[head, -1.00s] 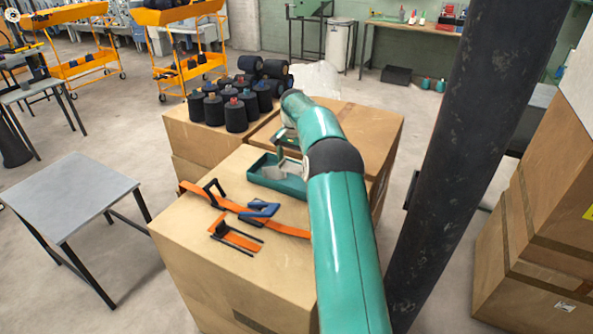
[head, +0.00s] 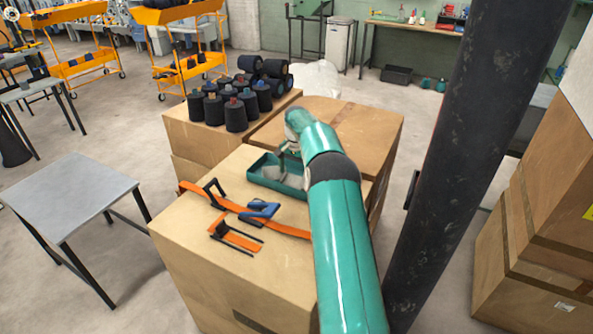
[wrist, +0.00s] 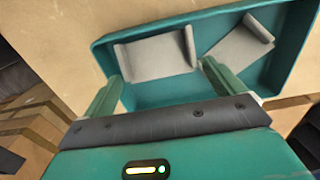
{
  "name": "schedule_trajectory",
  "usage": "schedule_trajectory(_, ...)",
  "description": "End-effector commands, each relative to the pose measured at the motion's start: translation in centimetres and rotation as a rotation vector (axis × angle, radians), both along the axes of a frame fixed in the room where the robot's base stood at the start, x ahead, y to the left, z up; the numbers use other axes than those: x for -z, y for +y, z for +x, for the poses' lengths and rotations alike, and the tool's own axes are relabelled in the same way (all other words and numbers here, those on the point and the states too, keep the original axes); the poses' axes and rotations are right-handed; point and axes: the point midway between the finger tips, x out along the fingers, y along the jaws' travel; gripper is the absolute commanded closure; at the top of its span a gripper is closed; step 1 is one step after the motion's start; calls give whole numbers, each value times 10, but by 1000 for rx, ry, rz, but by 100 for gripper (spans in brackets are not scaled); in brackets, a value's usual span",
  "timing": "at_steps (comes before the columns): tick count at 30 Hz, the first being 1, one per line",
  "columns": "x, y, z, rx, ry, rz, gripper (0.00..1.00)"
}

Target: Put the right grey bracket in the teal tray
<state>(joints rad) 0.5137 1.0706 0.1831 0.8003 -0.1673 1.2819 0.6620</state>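The teal tray (head: 283,190) sits on the near cardboard box; the wrist view shows its rim and floor (wrist: 165,93). Two grey brackets lie inside it: one left (wrist: 155,57) and one tilted at the right (wrist: 238,46). In the head view, grey shows inside the tray, partly blocked by my arm. My gripper (wrist: 165,72) is open, its fingers wide apart above the tray's near side. Nothing is visibly held between them; the left bracket lies beyond the fingertips.
An orange strap (head: 240,208) with a blue buckle (head: 259,211) and black hooks lies left of the tray. Dark cones (head: 235,114) stand on a box behind. A dark column (head: 455,150) rises right of my arm. A grey table (head: 70,192) stands left.

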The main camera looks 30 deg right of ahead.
Motion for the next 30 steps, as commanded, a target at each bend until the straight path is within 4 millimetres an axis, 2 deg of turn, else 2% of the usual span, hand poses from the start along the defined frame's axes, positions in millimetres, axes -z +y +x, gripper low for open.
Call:
schedule_trajectory(8,-2,0,0,0,-1,0,0)
schedule_trajectory(11,-9,0,0,0,-2,-1,0)
schedule_trajectory(14,-23,-1,1,0,-4,-2,0)
schedule_trajectory(24,-95,0,1,0,-4,-2,0)
schedule_trajectory(30,-119,0,0,0,-2,-1,0)
